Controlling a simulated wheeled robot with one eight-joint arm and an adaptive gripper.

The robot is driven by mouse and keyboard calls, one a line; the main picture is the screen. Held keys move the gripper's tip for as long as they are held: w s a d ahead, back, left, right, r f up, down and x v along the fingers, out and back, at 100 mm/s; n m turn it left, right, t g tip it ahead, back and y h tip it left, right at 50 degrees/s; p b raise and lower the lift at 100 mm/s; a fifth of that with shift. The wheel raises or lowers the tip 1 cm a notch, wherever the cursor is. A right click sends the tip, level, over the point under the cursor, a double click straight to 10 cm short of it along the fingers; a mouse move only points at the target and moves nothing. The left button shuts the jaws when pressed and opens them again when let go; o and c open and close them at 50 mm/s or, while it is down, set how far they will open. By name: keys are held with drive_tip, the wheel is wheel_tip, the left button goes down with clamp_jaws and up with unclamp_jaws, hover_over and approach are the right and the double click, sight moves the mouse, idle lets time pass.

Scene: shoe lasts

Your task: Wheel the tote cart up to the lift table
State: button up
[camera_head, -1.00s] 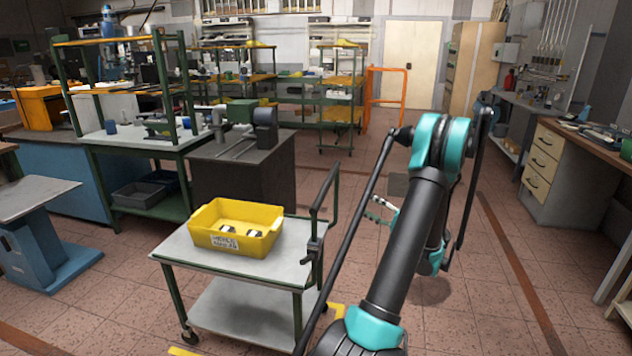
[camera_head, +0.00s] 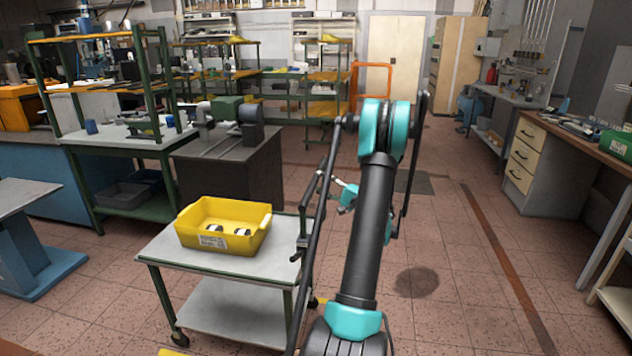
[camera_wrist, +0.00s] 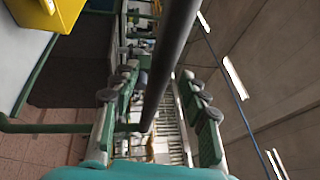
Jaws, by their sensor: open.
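The tote cart (camera_head: 165,250) has a green frame and grey shelves and stands in front of me, left of my arm. A yellow tote (camera_head: 222,224) with a label and several small pale objects sits on its top shelf. My gripper (camera_wrist: 160,110) is open in the wrist view, with the dark bar of the cart's handle (camera_wrist: 170,60) running between its fingers, not clamped. In the head view the gripper (camera_head: 346,196) is partly hidden behind my arm, beside the handle. The lift table (camera_head: 22,200), grey-topped on a blue base, stands at the left edge, partly cut off.
A green-framed workbench (camera_head: 115,140) is behind left. A drawer desk (camera_head: 545,165) lines the right side. Tiled floor (camera_head: 90,290) is free between cart and lift table, and on the right.

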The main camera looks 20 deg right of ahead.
drive_tip(key=shift+x, duration=1.3)
drive_tip(key=shift+c, duration=0.2)
clamp_jaws()
